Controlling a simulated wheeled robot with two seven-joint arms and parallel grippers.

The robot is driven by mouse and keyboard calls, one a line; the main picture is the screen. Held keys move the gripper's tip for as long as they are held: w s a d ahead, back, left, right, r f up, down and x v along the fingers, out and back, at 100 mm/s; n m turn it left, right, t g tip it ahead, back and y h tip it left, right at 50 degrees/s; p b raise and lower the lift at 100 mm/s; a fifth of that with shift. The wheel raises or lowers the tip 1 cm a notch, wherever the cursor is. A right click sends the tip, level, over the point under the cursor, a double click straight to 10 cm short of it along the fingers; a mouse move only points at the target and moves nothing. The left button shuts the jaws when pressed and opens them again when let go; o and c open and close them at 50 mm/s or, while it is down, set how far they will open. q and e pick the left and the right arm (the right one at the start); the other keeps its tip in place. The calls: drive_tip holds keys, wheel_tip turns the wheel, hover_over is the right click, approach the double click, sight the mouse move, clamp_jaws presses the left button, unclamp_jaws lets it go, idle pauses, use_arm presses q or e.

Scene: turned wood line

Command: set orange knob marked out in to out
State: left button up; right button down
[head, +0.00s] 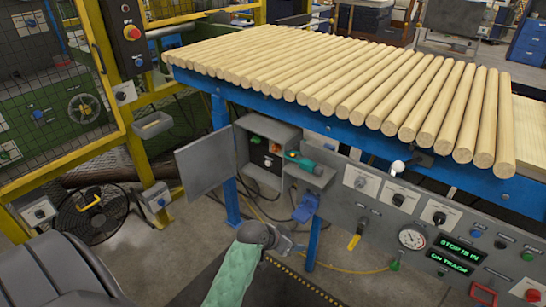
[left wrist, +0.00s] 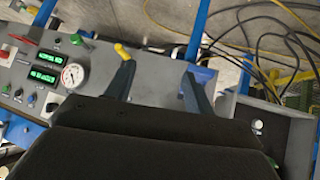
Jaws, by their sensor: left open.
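An orange-yellow knob (head: 354,241) hangs low on the grey control panel (head: 376,222), left of the gauge. It also shows in the left wrist view (left wrist: 122,51), right by the tip of one finger; I cannot tell whether they touch. Its out and in marks are too small to read. A green-lit display (head: 460,246) reads "STOP IS IN". My left gripper (head: 292,243) is open, left of the knob in the head view. Its two fingers (left wrist: 158,72) are apart with nothing seen between them. My right gripper is not in view.
A blue-framed table (head: 225,115) with wooden rods (head: 330,75) overhangs the panel. An open grey cabinet (head: 262,130) and a blue holder (head: 305,207) are left of the knob. A gauge (head: 411,237) and several other knobs share the panel. A yellow cable lies on the floor.

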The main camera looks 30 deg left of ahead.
use_arm(q)
drive_tip(key=w+a+r+n+t+b, duration=0.1)
drive_tip(key=w+a+r+t+b, duration=0.35)
drive_tip(key=w+a, duration=0.85)
drive_tip(key=n+t+y+b, duration=0.2)
drive_tip(key=n+t+y, duration=0.1)
drive_tip(key=t, duration=0.2)
approach(273, 150)
drive_tip(key=w, duration=0.2)
drive_tip(key=shift+w+d+p, duration=0.15)
drive_tip(key=shift+w+p, duration=0.05)
drive_tip(key=shift+w, duration=1.75)
drive_tip(key=shift+w+d+p, duration=0.1)
drive_tip(key=shift+w+p, duration=0.1)
drive_tip(key=shift+w, duration=1.75)
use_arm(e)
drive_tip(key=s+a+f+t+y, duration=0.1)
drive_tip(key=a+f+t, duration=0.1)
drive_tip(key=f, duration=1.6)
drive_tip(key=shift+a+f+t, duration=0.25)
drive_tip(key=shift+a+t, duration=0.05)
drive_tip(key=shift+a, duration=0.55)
use_arm(q)
drive_tip(key=c, duration=1)
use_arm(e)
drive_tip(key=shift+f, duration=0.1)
